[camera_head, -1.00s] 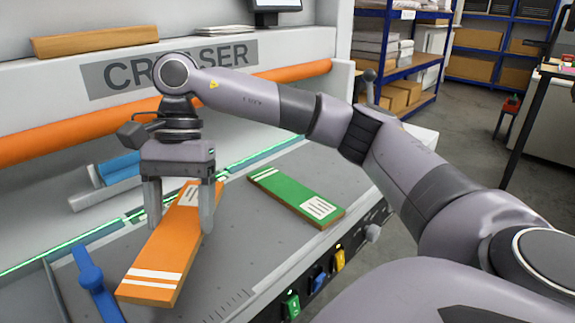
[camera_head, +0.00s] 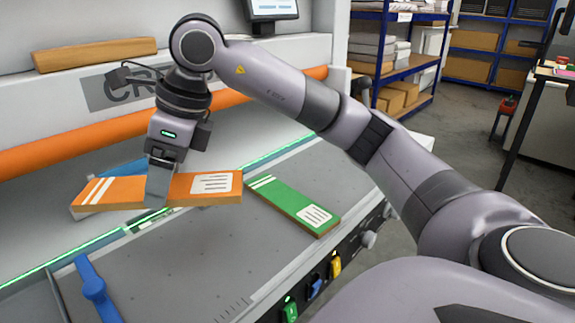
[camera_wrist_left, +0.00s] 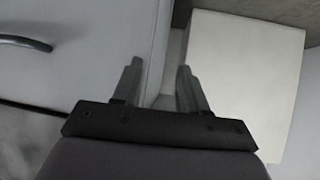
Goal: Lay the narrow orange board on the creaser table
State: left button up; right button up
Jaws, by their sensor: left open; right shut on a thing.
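The narrow orange board (camera_head: 110,191) has white stripes at its left end and a white label at its right end. My right gripper (camera_head: 157,196) is shut on the middle of the orange board and holds it in the air above the creaser table (camera_head: 200,258). A green board (camera_head: 293,203) with white stripes and a label lies flat on the table, just right of the orange board's end. My left gripper (camera_wrist_left: 157,82) shows only in the left wrist view, open and empty, away from the boards.
An orange roller (camera_head: 60,138) runs along the back of the creaser. A wooden piece (camera_head: 95,54) lies on the ledge above. The table's middle and front are clear. Coloured switches line the front edge.

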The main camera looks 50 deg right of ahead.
aim_at(187, 194)
jog(key=r+m, duration=0.1)
jog(key=m, duration=0.1)
jog(key=r+m+h, duration=0.1)
jog(key=r+m+t, duration=0.1)
jog(key=m, duration=0.1)
jog(key=shift+w+d+r+m+h+p, duration=0.15)
jog(key=shift+w+m+h+p, duration=0.15)
jog(key=shift+w+h+p, duration=0.1)
jog(key=m, duration=0.1)
jog(key=r+m+h, duration=0.1)
jog(key=r+m, duration=0.1)
jog(key=m, duration=0.1)
jog(key=shift+w+d+h, duration=0.2)
jog(key=shift+d+h, duration=0.1)
jog(key=shift+d, duration=0.05)
notch_tip(187, 194, down, 20)
jog(key=shift+r+p, duration=0.1)
jog(key=shift+p, duration=0.2)
jog(key=o, duration=1.1)
jog(key=shift+c, duration=0.2)
jog(key=v, duration=1.2)
jog(key=shift+s+b, duration=0.15)
jog(key=shift+b, duration=0.25)
